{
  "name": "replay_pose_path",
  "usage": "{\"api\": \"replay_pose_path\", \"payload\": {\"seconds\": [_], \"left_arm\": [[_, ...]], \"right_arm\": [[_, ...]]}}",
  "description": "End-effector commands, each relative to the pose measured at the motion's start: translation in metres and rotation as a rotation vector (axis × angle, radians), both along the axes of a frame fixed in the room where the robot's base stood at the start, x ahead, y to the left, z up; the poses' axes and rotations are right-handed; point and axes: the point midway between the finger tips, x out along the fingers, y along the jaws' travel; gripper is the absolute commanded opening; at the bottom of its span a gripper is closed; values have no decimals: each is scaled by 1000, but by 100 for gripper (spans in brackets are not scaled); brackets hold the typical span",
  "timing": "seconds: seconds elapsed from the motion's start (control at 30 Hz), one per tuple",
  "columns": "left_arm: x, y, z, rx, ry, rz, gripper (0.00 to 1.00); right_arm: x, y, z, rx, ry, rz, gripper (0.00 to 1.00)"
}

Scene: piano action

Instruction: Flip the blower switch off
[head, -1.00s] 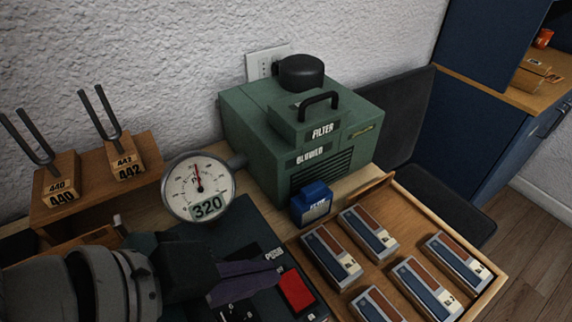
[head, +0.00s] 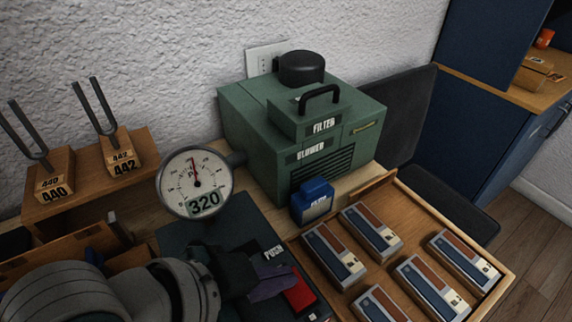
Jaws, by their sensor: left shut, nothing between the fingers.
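The green blower box (head: 262,128) stands against the wall, with BLOWER and FILTER labels on its front. A dark green panel (head: 190,235) lies in front of the gauge. It carries a red switch-like part (head: 302,295) and the word PUSH. My left gripper (head: 276,284) is shut and empty, low over this panel, with its fingertips just left of the red part. I cannot tell whether they touch it. The gripper and wrist hide part of the panel. My right gripper is not in view.
A round gauge (head: 194,183) reading 320 stands behind my left gripper. Tuning forks on wooden blocks (head: 122,152) stand at the left. A small blue box (head: 312,202) sits before the blower. A wooden tray (head: 383,192) with several reed-like blocks fills the right.

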Motion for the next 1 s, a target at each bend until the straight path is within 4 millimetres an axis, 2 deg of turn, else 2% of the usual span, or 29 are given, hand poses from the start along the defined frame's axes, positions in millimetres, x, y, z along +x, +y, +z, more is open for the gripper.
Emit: {"api": "replay_pose_path", "payload": {"seconds": [0.27,0.67,1.0], "left_arm": [[-1,2,-4,5,5,-1,0],[-14,-8,0,3,8,-1,0],[-13,-8,2,2,3,-1,0]], "right_arm": [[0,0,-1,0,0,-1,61],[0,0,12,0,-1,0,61],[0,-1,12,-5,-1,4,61]]}}
